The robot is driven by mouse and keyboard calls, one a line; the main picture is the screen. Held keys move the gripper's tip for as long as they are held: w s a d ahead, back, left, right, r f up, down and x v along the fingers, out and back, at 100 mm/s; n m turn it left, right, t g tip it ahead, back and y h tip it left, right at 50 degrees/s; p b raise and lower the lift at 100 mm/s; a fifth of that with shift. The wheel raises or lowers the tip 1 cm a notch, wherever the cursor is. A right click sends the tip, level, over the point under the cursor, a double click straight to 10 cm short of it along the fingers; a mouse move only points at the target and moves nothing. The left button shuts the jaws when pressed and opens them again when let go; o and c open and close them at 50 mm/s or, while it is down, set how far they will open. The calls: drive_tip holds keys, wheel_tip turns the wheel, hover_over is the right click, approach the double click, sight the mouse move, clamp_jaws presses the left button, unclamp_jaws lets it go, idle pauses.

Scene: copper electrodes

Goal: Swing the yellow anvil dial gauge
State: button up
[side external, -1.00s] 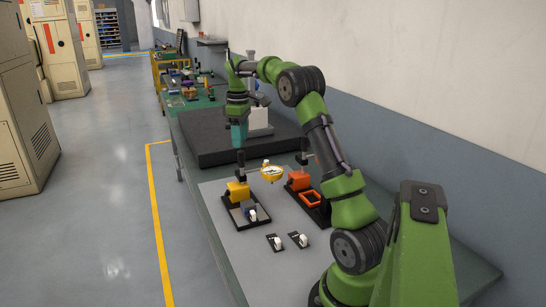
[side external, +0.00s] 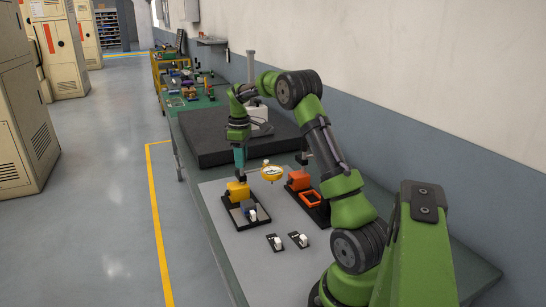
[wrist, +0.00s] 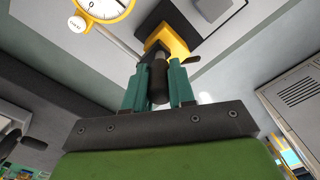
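The yellow anvil block (side external: 238,190) stands on a dark base plate on the grey mat, with a dark upright post (wrist: 158,82) rising from it. A yellow-rimmed dial gauge (side external: 271,172) with a white face is beside it to the right; part of it shows in the wrist view (wrist: 104,8). My gripper (side external: 240,166) points down over the yellow block. In the wrist view its two teal fingers (wrist: 159,80) are apart, one on each side of the post. They look close to the post; I cannot make out firm contact.
An orange fixture (side external: 299,180) with its own dark base stands right of the gauge. Two small dark tags with white pieces (side external: 298,239) lie in front. A black slab (side external: 205,145) is behind, and the mat's front (side external: 245,270) is clear.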

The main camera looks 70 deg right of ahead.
clamp_jaws()
drive_tip(key=shift+m, duration=0.3)
drive_tip(key=m, duration=0.3)
drive_tip(key=shift+m, duration=0.3)
drive_tip(key=m, duration=0.4)
drive_tip(key=shift+m, duration=0.3)
drive_tip(key=m, duration=0.9)
drive_tip(key=o, duration=0.6)
unclamp_jaws()
